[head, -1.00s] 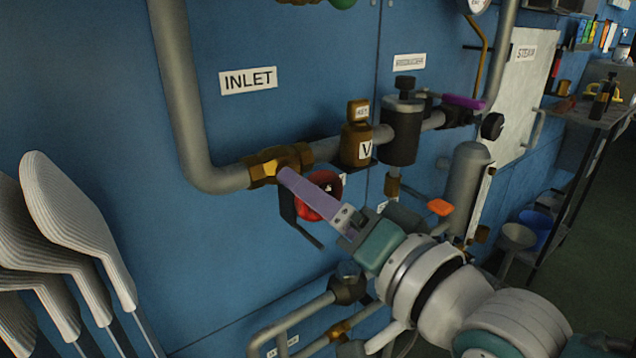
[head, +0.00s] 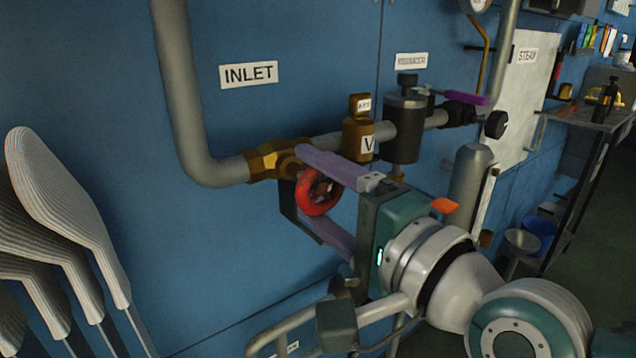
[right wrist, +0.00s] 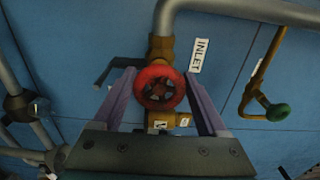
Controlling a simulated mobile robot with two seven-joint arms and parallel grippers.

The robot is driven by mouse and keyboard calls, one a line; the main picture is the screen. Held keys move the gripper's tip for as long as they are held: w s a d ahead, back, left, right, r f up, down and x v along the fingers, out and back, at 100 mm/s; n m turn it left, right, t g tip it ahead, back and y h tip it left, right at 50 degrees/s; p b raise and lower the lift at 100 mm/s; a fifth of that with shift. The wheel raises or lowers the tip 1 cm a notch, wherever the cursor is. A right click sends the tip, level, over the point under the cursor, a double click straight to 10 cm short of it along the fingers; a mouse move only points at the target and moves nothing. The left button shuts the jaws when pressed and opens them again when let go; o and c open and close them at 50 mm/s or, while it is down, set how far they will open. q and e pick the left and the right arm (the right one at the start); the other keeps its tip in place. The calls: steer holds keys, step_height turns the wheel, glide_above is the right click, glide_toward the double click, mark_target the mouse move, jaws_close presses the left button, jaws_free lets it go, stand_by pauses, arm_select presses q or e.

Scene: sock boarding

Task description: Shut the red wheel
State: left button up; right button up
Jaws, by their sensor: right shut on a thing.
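The red wheel (head: 318,203) is a small round handwheel with spokes, on the brass valve (head: 263,163) below the INLET sign (head: 249,75). My right gripper (head: 299,184) has its purple fingers on opposite sides of the wheel, one above and one below in the head view. In the right wrist view the red wheel (right wrist: 160,88) sits between the two fingers of the right gripper (right wrist: 159,75), which are shut on its rim. The fingers hide part of the valve in the head view. My left gripper is not in view.
A grey pipe (head: 180,100) bends into the valve. A brass fitting (head: 358,138) and a black cylinder (head: 404,130) stand just right of it. Pale sock boards (head: 65,205) stand at the left. A green knob (right wrist: 278,112) shows in the right wrist view.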

stand_by(0.5)
steer(key=o, duration=1.3)
steer(key=shift+s+d, duration=0.1)
steer(key=shift+s+d, duration=0.2)
steer(key=shift+s, duration=0.05)
steer(key=p+v, duration=0.1)
steer(key=v, duration=0.8)
